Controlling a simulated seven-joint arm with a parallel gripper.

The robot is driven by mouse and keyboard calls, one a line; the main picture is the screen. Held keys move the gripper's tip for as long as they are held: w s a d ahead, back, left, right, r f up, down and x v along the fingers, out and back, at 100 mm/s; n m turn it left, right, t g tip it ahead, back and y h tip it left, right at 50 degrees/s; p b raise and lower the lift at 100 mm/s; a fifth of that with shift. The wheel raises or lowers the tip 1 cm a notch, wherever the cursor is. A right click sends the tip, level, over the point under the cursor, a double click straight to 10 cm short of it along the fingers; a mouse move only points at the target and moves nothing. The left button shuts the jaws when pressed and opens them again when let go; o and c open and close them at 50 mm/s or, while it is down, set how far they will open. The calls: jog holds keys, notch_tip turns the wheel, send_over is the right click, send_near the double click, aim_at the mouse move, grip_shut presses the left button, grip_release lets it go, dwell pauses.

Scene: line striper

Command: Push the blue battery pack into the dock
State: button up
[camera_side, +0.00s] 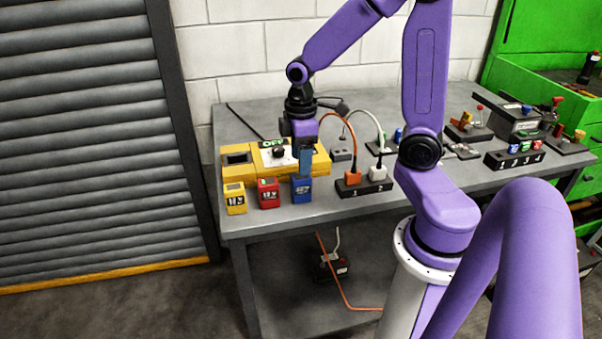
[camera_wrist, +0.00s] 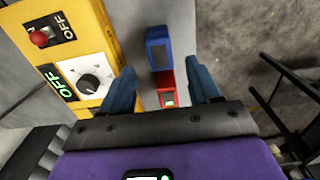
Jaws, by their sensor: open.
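The blue battery pack (camera_side: 301,190) stands upright on the grey bench, at the right end of a row with a red pack (camera_side: 268,194) and a yellow pack (camera_side: 235,199). The yellow machine (camera_side: 312,160) behind the row has a dark square opening (camera_side: 237,158) at its left end, which looks like the dock. My gripper (camera_side: 305,172) points down with its fingers just above or behind the blue pack; contact cannot be told. In the wrist view the open blue fingers (camera_wrist: 160,68) are apart, with the blue pack (camera_wrist: 158,50) and red pack (camera_wrist: 167,90) showing between them.
The machine's panel has a knob (camera_wrist: 90,83), a red switch (camera_wrist: 39,38) and OFF labels. A power strip (camera_side: 362,189) with orange and white plugs stands close right of the blue pack. The bench's front edge is close in front of the packs.

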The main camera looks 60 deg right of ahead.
jog(key=shift+f, duration=2.75)
jog(key=shift+c, duration=0.3)
jog(key=c, duration=0.9)
jog(key=shift+c, duration=0.2)
jog(key=shift+r, duration=0.7)
jog(key=shift+r, duration=1.85)
